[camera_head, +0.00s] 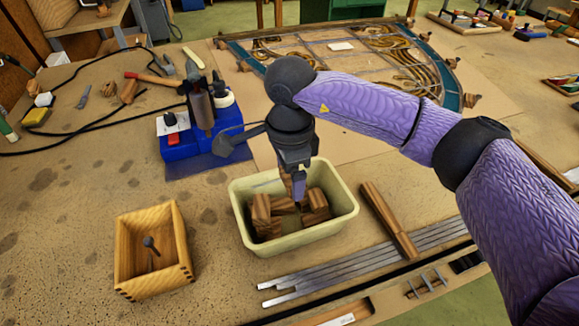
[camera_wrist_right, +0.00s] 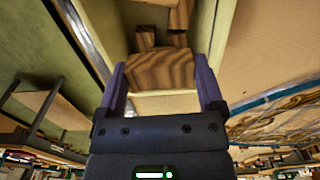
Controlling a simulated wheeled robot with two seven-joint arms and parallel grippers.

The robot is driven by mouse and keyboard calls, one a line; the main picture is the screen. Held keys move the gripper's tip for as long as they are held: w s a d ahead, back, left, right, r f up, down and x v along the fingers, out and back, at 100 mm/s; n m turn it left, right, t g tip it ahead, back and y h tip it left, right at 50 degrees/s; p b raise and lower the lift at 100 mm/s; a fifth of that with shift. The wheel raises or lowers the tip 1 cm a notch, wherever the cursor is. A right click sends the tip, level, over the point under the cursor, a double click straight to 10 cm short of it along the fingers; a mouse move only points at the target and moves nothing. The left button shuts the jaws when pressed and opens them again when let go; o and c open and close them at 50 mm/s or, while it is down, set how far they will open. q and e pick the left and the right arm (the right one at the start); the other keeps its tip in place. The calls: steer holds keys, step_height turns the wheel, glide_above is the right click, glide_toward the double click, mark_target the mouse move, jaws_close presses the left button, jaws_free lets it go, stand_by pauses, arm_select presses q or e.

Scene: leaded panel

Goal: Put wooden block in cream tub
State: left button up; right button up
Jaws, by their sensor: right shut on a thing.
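The cream tub (camera_head: 347,212) stands in the middle of the bench with several brown wooden blocks (camera_head: 262,212) inside. My right gripper (camera_head: 299,192) points down over the tub's opening. In the wrist view its two purple fingers (camera_wrist_right: 161,88) are on either side of a striped wooden block (camera_wrist_right: 160,70), and it is shut on this block. The held block is mostly hidden by the gripper in the head view. Whether it touches the blocks below I cannot tell. My left gripper is not in view.
An open wooden box (camera_head: 125,255) with a dark-headed tool stands left of the tub. A wooden bar (camera_head: 385,215) and metal strips (camera_head: 400,252) lie to its right. A blue-based station (camera_head: 185,155) is behind left; a leaded panel (camera_head: 340,60) lies at the back.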

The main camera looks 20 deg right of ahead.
mark_target(290, 213)
step_height(290, 213, down, 7)
steer(key=b, duration=0.4)
steer(key=shift+f, duration=0.1)
steer(key=shift+f+b, duration=0.15)
steer(key=shift+b, duration=0.2)
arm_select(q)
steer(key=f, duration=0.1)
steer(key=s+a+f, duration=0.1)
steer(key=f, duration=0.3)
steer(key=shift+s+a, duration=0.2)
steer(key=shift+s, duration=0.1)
arm_select(e)
steer(key=o, duration=0.9)
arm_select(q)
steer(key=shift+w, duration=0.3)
arm_select(e)
steer(key=shift+r, duration=0.2)
